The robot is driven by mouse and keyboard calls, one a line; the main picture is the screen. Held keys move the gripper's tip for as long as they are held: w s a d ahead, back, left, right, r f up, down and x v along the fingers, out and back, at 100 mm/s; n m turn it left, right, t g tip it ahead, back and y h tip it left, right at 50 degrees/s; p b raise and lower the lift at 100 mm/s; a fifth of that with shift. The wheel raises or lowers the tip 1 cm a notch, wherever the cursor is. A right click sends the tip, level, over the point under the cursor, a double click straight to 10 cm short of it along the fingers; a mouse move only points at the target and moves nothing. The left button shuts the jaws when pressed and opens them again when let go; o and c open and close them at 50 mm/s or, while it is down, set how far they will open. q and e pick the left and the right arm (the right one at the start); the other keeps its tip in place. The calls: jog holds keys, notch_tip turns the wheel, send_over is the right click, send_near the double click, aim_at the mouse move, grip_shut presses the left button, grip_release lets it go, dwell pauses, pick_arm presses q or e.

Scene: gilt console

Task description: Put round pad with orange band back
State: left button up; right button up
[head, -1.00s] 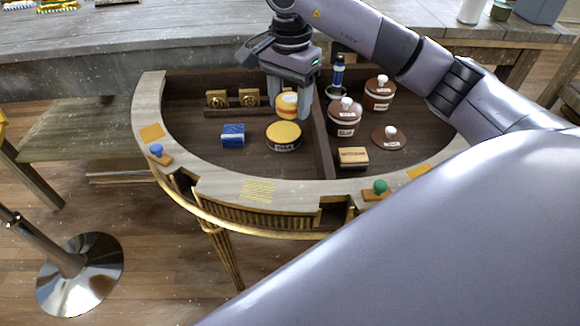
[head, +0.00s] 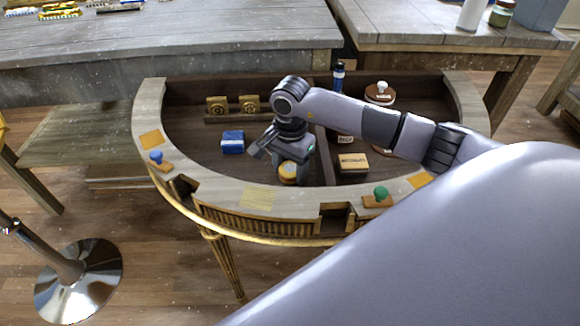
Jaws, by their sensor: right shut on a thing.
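The round pad with the orange band (head: 288,170) is small, with a yellowish top. In the head view it shows low between the fingers of my right gripper (head: 290,178), which is shut on it. Both are in the front part of the left compartment of the half-round console (head: 220,184), left of the divider. The gripper hides much of the pad, and I cannot tell whether the pad touches the compartment floor. The larger round tin with a yellow lid is hidden behind the gripper. My left gripper is not in view.
A blue box (head: 232,142) and two gold blocks (head: 233,105) stand in the left compartment. A brown lidded jar (head: 380,93), a blue bottle (head: 338,76) and a tan box (head: 353,163) are in the right one. Blue (head: 156,157) and green (head: 381,193) knobs stand on the rim.

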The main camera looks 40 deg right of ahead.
aim_at(290, 168)
jog(key=shift+f, duration=0.2)
jog(key=o, duration=0.9)
jog(key=shift+r, duration=0.1)
jog(key=shift+o, duration=0.2)
jog(key=shift+r, duration=0.1)
jog(key=shift+r, duration=0.2)
notch_tip(290, 168, up, 12)
jog(key=shift+f, duration=0.15)
